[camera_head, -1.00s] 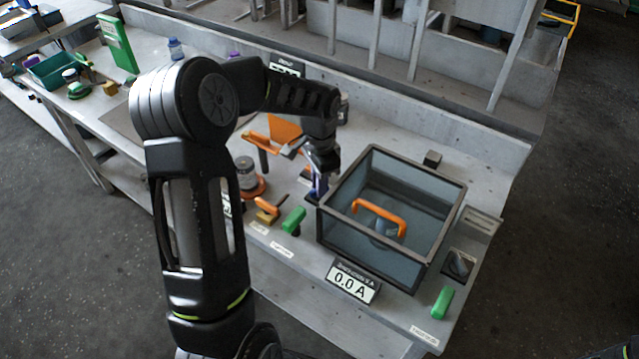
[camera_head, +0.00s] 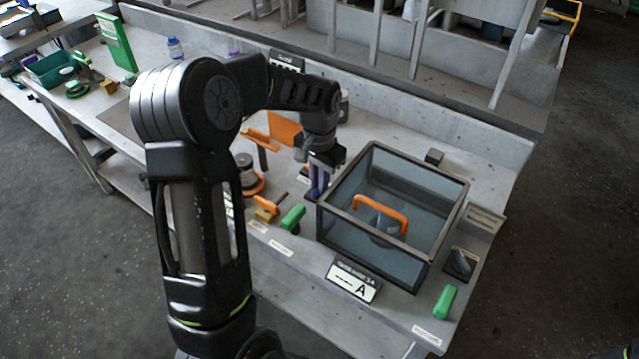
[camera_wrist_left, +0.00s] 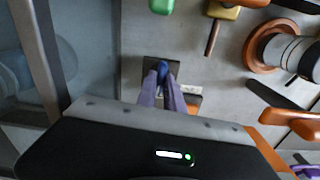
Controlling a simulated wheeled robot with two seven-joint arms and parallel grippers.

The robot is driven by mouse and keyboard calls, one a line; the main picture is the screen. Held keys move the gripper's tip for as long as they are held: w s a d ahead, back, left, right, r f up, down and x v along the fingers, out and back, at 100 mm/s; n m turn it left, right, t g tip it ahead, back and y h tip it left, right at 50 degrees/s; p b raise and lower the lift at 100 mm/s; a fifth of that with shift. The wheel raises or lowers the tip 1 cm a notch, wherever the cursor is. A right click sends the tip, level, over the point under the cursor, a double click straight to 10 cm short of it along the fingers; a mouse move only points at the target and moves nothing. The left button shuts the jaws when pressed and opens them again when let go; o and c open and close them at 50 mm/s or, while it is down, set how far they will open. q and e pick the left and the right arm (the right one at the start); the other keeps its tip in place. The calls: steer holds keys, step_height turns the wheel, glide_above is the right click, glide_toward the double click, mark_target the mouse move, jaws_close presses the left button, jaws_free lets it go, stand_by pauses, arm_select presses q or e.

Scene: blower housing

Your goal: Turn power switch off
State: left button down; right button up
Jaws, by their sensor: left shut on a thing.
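The switch shows in the left wrist view as a small blue handle (camera_wrist_left: 163,68) on a dark base plate (camera_wrist_left: 150,64) fixed to the bench. In the head view it is mostly hidden by my left gripper, just left of the glass-walled box. My left gripper (camera_head: 317,186) points down there, and its purple fingers (camera_wrist_left: 162,80) are shut on the blue handle. The display (camera_head: 353,281) in front of the box shows dashes and "A". My right gripper is not in view.
The dark-framed box (camera_head: 428,262) with an orange handle (camera_head: 380,212) inside stands right of my left gripper. A green handle (camera_head: 293,217) and an orange-and-yellow part (camera_head: 265,207) are close on its left. Another green handle (camera_head: 445,301) is at the right front corner.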

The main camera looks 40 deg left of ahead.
arm_select(q)
steer(key=n+b, duration=0.1)
steer(key=n, duration=0.6)
stand_by(0.5)
steer(key=c, duration=1.5)
jaws_free()
steer(key=shift+o, duration=0.2)
step_height(320, 180, up, 8)
steer(key=shift+f, duration=0.1)
